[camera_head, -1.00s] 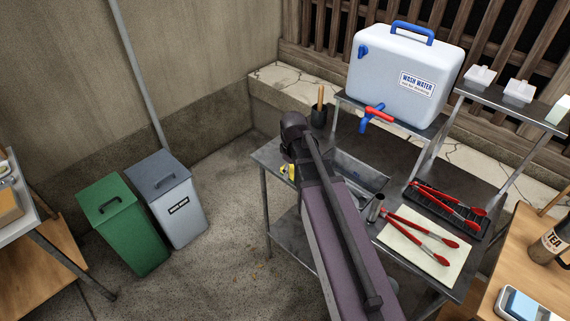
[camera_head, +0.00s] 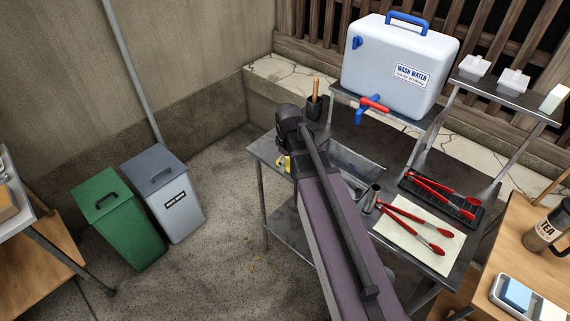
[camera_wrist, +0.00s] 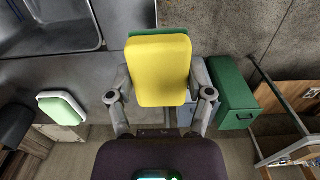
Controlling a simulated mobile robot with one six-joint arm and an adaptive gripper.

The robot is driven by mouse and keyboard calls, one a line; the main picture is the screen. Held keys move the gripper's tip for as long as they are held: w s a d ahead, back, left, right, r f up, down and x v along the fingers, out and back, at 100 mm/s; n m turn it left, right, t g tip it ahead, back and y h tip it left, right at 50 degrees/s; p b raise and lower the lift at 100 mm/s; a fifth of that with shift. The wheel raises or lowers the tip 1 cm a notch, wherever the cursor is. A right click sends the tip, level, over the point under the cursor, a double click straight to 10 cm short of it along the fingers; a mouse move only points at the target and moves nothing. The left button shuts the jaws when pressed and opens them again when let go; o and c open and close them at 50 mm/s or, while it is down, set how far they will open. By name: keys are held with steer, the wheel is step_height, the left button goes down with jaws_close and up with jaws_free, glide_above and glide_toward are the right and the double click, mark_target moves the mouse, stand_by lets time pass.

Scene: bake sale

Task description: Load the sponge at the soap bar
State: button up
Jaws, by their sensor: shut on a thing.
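The sponge (camera_wrist: 160,72) is yellow with a green backing and sits between the two fingers of my gripper (camera_wrist: 162,88) in the wrist view. My gripper is shut on it by its sides. In the head view a bit of the yellow sponge (camera_head: 288,164) shows beside my arm, over the left end of the metal sink table (camera_head: 262,150). A green block with a white rim, which looks like the soap bar (camera_wrist: 62,107), lies to the left of the sponge in the wrist view, apart from it. My arm hides that spot in the head view.
A sink basin (camera_head: 352,172) is right of my gripper. The wash water tank (camera_head: 395,75) with its red-handled tap stands behind. Red tongs (camera_head: 420,222) lie on a white board. A green bin (camera_head: 122,220) and grey bin (camera_head: 165,195) stand on the floor at left.

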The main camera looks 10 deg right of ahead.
steer(key=w+d+r+p, duration=0.1)
steer(key=w+d, duration=0.2)
steer(key=w, duration=0.4)
steer(key=w+d+r+p, duration=0.2)
steer(key=w+d, duration=0.1)
steer(key=w, duration=0.4)
steer(key=w+d+r+p, duration=0.2)
steer(key=w+d, duration=0.1)
steer(key=w, duration=0.5)
steer(key=shift+d+r, duration=0.1)
steer(key=shift+d, duration=0.25)
steer(key=shift+f+b, duration=2.95)
steer(key=shift+f, duration=0.05)
steer(key=shift+s+f+b, duration=0.1)
steer(key=shift+f+b, duration=0.45)
steer(key=shift+r, duration=0.15)
steer(key=shift+r+p, duration=3.35)
steer(key=shift+p, duration=0.2)
